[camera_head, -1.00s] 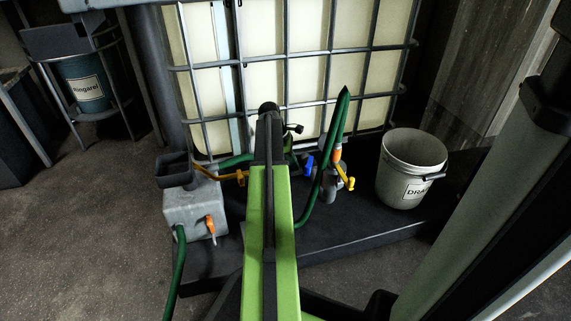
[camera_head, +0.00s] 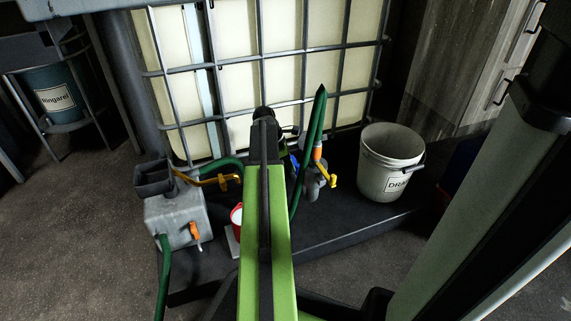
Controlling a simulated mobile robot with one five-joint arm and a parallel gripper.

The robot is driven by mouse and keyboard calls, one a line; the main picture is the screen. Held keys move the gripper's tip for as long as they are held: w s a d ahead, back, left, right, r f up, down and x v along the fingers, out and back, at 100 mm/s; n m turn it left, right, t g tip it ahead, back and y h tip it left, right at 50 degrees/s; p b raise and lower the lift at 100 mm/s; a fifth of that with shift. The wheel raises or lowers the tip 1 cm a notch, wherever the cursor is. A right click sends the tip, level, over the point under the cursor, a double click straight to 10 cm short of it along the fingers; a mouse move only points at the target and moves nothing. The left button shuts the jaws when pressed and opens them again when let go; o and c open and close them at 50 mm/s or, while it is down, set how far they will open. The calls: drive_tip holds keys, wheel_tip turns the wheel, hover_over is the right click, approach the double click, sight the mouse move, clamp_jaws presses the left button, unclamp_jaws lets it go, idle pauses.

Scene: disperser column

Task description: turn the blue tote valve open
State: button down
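The blue tote valve (camera_head: 295,160) shows only as a small patch of blue just right of my arm, low in front of the caged white tote (camera_head: 225,85). My green arm covers most of the area around it. My gripper is at the far end of the arm, hidden behind the arm's dark elbow; only small dark parts peek out to the right. I cannot see its fingers, or whether they touch the valve.
A yellow-handled valve (camera_head: 331,181) with a green hose (camera_head: 313,125) stands right of the blue one. A white drain bucket (camera_head: 390,165) is farther right. A grey box (camera_head: 178,220) with an orange tap (camera_head: 195,232) is left. A red container (camera_head: 237,215) sits beside my arm.

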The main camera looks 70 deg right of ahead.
drive_tip(key=shift+s, duration=0.15)
drive_tip(key=shift+a, duration=0.1)
drive_tip(key=w+a+r+p, duration=0.5)
drive_tip(key=r+p, duration=0.4)
drive_tip(key=shift+a+r, duration=0.2)
drive_tip(key=shift+a, duration=0.1)
